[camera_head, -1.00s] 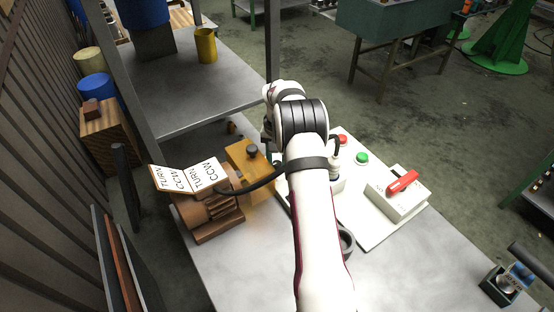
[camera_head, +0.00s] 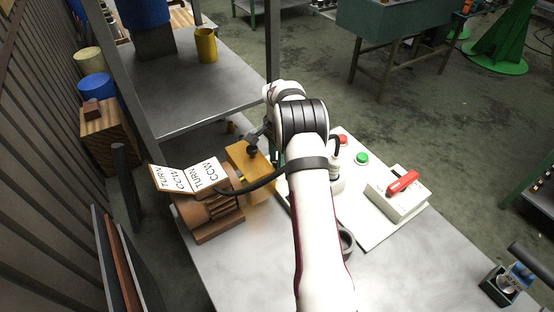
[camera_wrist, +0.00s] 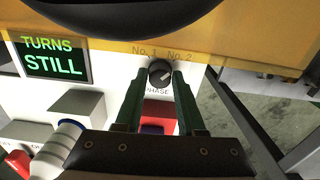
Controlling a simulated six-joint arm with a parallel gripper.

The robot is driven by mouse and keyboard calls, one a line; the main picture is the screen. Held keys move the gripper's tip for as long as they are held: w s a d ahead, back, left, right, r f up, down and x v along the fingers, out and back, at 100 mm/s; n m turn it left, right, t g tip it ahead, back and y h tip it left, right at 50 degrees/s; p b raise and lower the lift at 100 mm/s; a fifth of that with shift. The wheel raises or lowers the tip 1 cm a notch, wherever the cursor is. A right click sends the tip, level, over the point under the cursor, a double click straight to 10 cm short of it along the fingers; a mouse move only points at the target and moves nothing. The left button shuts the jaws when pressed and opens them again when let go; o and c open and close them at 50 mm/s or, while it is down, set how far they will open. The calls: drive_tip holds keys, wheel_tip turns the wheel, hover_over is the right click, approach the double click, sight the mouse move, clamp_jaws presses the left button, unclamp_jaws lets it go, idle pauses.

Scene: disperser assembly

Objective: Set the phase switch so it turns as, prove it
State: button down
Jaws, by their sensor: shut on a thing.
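The phase switch is a dark round knob (camera_wrist: 160,72) on a white panel, labelled PHASE, with No. 1 and No. 2 printed above it. Its light pointer mark slants toward the upper right, the No. 2 side. My gripper (camera_wrist: 160,75) is shut on the knob, with one green finger at each side. In the head view my arm hides the knob and most of the gripper. A display (camera_wrist: 54,60) on the panel reads TURNS STILL. A card (camera_head: 190,177) reading TURN CCW stands open on the brown motor (camera_head: 210,215).
A yellow box (camera_head: 250,165) stands beside the motor, and a black cable crosses in front of it. A white board right of my arm carries a green button (camera_head: 361,159), a red button (camera_head: 341,140) and a red-handled switch box (camera_head: 398,190).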

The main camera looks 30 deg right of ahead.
drive_tip(key=shift+d+r+m, duration=0.1)
drive_tip(key=shift+m, duration=0.2)
idle(0.4)
drive_tip(key=c, duration=0.5)
unclamp_jaws()
wheel_tip(320, 180, up, 16)
drive_tip(key=shift+f, duration=0.15)
